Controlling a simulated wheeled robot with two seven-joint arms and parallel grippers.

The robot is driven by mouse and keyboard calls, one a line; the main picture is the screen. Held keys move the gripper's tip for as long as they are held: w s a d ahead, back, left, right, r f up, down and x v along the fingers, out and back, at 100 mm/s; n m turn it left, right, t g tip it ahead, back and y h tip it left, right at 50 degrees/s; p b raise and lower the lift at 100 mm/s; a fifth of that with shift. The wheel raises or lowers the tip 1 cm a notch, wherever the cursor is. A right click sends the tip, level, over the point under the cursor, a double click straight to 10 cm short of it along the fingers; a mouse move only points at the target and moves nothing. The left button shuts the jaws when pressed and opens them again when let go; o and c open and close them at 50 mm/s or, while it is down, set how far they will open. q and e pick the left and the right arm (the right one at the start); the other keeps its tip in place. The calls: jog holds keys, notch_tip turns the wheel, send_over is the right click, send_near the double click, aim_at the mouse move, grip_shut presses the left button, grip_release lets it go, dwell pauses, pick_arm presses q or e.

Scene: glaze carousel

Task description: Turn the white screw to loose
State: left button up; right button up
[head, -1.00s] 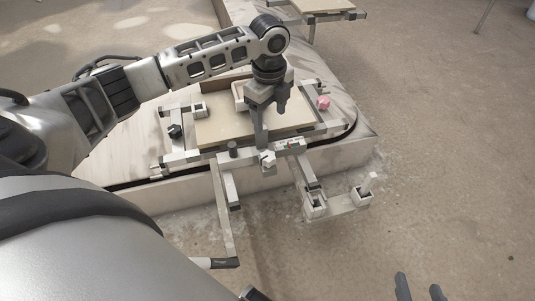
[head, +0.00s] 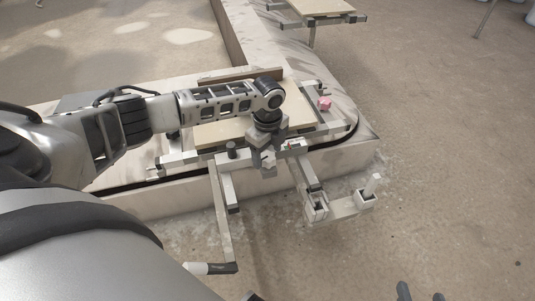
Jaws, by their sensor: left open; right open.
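The white screw (head: 268,160) is a small pale knob on the front bar of the carousel frame, partly covered by my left gripper. My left gripper (head: 264,157) comes down over the front bar at the screw, with its fingers open and close around the knob. Whether the fingers touch it I cannot tell. A small panel with red and green marks (head: 291,146) sits just right of the screw on the bar. My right gripper (head: 420,293) shows only as two dark, separated fingertips at the bottom edge, empty and far from the screw.
A pink knob (head: 324,103) is on the frame's right side and a dark knob (head: 232,150) stands left of the screw. A lever with a white grip (head: 198,268) hangs at the front. A bracket with an upright white peg (head: 373,186) juts out front right. Floor at right is clear.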

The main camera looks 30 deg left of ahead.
pick_arm(q)
jog(key=shift+f, duration=0.25)
pick_arm(e)
jog(key=shift+w+f, duration=0.1)
jog(key=shift+f, duration=0.2)
pick_arm(q)
jog(key=c, duration=1)
pick_arm(e)
jog(key=shift+w+a+r, duration=0.1)
jog(key=shift+w, duration=0.1)
jog(key=shift+r, duration=0.1)
